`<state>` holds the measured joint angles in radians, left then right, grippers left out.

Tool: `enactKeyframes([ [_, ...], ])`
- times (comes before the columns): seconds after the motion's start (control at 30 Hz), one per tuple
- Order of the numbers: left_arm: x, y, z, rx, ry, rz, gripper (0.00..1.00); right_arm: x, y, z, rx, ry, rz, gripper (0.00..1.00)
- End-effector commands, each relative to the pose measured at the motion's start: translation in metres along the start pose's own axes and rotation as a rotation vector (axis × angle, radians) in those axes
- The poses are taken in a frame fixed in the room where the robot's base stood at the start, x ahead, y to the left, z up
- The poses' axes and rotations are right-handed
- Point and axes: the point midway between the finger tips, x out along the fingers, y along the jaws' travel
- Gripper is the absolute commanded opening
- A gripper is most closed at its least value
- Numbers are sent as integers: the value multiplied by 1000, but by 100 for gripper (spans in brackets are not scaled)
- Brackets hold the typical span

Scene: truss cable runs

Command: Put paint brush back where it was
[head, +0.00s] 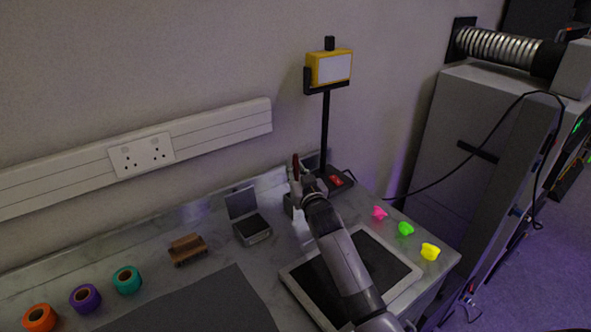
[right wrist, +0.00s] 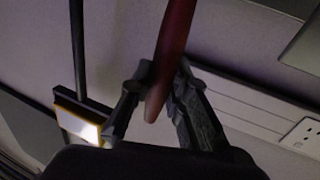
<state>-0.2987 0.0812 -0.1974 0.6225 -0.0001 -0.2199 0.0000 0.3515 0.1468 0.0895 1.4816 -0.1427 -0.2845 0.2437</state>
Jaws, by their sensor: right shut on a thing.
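The paint brush (right wrist: 173,45) shows as a slim dark red handle in the right wrist view. It runs down from the top edge and tapers between the fingers. In the head view a small red piece of it (head: 296,162) stands up at the gripper. My right gripper (head: 297,178) is shut on the brush above the back of the bench, left of the lamp post. Its two fingers press on the handle from both sides in the right wrist view (right wrist: 163,80). The bristles cannot be made out. My left gripper is not in view.
A yellow lamp (head: 330,67) on a black post stands just right of my gripper. An open grey case (head: 250,229) is to the left. A white-framed dark panel (head: 399,270) lies under my arm. Pink, green and yellow pieces (head: 405,229) lie right. A dark mat (head: 205,308) lies front left.

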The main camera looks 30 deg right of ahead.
Motion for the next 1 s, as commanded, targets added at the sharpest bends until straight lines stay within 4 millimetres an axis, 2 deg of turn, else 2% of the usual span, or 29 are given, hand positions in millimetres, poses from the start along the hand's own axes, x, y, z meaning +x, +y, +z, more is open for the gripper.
enactKeyframes([
  [0.27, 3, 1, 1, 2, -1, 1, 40, 0, 0, 3, 0, 1, 0, 0],
  [0.3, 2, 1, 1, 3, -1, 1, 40, 0, 0, 3, 0, 1, 0, 18],
  [0.6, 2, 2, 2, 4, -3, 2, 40, 0, 0, 2, 0, 0, 0, 37],
  [1.0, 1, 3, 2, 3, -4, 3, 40, -4, 0, 0, -1, 0, 0, 37],
])
